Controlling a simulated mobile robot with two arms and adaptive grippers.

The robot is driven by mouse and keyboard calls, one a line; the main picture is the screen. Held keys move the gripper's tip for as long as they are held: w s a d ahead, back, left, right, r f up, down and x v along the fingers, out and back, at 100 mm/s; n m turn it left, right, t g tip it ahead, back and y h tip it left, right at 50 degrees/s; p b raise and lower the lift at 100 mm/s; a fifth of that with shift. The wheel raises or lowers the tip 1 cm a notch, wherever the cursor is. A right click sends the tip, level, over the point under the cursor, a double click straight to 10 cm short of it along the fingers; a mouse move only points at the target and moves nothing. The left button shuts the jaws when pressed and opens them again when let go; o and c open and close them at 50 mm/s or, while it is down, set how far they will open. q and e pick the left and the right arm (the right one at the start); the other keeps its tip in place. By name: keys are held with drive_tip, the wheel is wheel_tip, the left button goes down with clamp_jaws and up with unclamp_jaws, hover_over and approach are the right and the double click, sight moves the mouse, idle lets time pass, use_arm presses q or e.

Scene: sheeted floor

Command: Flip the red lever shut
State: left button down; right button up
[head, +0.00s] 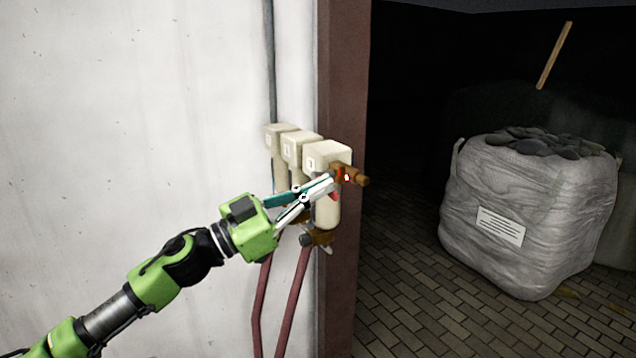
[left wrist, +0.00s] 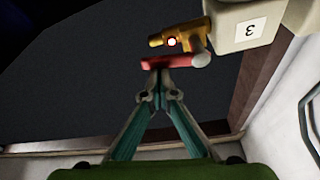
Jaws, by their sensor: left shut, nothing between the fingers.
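The red lever (left wrist: 168,62) sits on a brass valve (left wrist: 186,36) at the box numbered 3 (left wrist: 255,25). In the head view a bit of the red lever (head: 334,196) shows just below the brass valve (head: 350,175), mostly hidden by my gripper. My left gripper (head: 331,181) is shut, its fingertips at the valve. In the left wrist view its fingertips (left wrist: 160,72) are together at the lever's near side, touching it or very close, with nothing between them. My right gripper is not in view.
Several cream boxes (head: 281,140) stand in a row on the white wall (head: 130,100), with red hoses (head: 292,300) hanging below. A brown post (head: 344,70) edges the wall. A large white sack (head: 525,215) stands on the paved floor at right.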

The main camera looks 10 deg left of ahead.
use_arm(q)
wheel_tip(320, 180, down, 6)
drive_tip(key=w+a+m+g, duration=0.1)
drive_tip(key=m+g, duration=0.2)
drive_tip(key=m, duration=0.6)
drive_tip(key=w+a+m+g+b, duration=0.1)
drive_tip(key=a+m+g, duration=0.1)
drive_tip(key=m, duration=0.7)
drive_tip(key=shift+w+r+g, duration=0.25)
drive_tip(key=shift+w+g, duration=0.15)
drive_tip(key=shift+g, duration=0.2)
drive_tip(key=shift+m+y, duration=0.3)
